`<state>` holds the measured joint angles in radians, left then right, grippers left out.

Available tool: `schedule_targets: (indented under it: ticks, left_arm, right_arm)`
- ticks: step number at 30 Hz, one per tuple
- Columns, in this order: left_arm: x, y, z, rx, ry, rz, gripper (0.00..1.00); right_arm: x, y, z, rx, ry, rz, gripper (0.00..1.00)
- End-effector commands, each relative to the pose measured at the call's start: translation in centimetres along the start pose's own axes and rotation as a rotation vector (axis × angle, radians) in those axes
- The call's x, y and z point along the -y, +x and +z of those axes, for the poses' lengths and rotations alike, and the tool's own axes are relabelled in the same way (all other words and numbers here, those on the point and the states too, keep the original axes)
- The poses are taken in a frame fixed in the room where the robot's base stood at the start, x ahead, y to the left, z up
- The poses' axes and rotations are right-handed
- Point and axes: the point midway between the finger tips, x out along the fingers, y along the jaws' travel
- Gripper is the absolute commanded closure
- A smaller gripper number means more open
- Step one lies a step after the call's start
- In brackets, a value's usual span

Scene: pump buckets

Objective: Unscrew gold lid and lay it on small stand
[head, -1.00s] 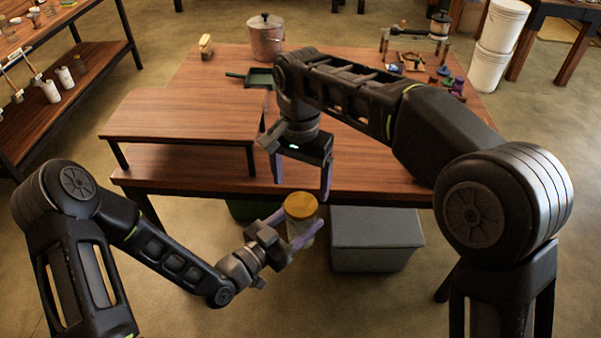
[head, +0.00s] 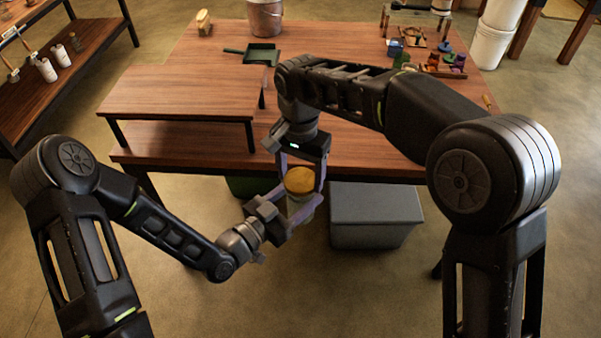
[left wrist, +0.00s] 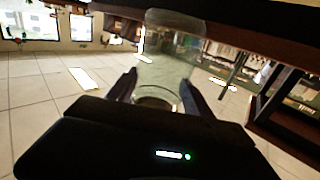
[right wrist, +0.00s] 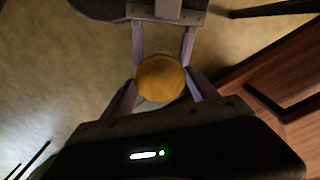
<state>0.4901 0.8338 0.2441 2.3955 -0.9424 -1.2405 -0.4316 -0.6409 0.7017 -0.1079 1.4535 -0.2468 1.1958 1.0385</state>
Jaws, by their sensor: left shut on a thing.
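A clear jar (head: 300,208) with a gold lid (head: 299,180) is held upright in front of the table's front edge. My left gripper (head: 293,220) is shut on the jar's body from the left; the glass also shows between its fingers in the left wrist view (left wrist: 160,65). My right gripper (head: 301,178) points down over the jar, its fingers spread on both sides of the lid. In the right wrist view, the lid (right wrist: 160,78) sits between those fingers; contact is hard to tell. The small wooden stand (head: 180,92) is on the table's left part, its top empty.
The table (head: 335,100) holds a green dustpan (head: 254,53), a metal pot (head: 265,18), a brush (head: 204,22) and small coloured items at the back right. A grey bin (head: 375,215) stands below the table's front edge, right of the jar.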

Motion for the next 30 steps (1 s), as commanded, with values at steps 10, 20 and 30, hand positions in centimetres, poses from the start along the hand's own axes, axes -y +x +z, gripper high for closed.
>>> schedule_targets:
  ticks: [10,20,30]
  left_arm:
    - [0.02,0.01,-0.06,-0.001,0.0,-0.001,1.0]
    - [0.04,0.01,-0.05,-0.001,0.0,-0.001,1.0]
    - [0.05,0.01,-0.05,-0.001,0.0,-0.001,1.0]
  right_arm:
    - [-0.01,-0.02,0.0,0.0,0.0,0.0,0.64]
    - [-0.02,-0.02,0.0,0.0,-0.014,0.001,0.82]
    - [-0.08,-0.01,-0.06,0.003,-0.633,0.0,0.82]
